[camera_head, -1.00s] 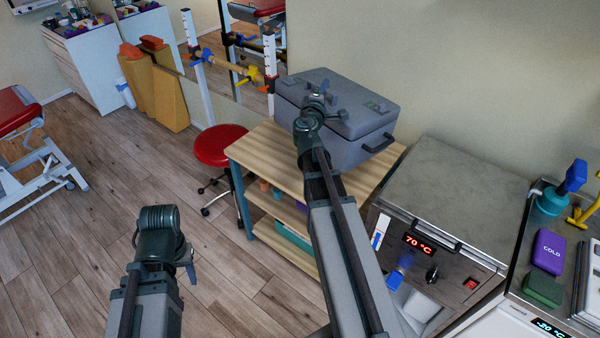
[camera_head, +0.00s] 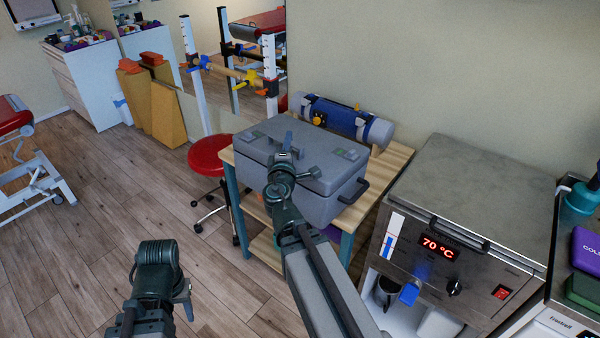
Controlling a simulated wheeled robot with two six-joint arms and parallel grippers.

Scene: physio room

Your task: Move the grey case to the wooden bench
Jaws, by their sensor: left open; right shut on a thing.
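The grey case (camera_head: 325,205), a closed box with latches on its lid and a dark side handle, is at the wooden-topped stand (camera_head: 395,158), covering much of the stand's front edge. I cannot tell whether it rests on the top or hangs just above it. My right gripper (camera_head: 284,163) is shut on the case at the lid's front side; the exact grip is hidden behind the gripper. My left gripper (camera_head: 172,283) is open and empty, low over the floor left of the case. No separate wooden bench can be made out.
A blue-and-grey roll (camera_head: 345,120) lies behind the case. A red stool (camera_head: 210,155) stands close to the stand's left. A steel heater unit (camera_head: 470,200) reading 70 °C stands at its right. The wooden floor (camera_head: 90,220) at left is clear.

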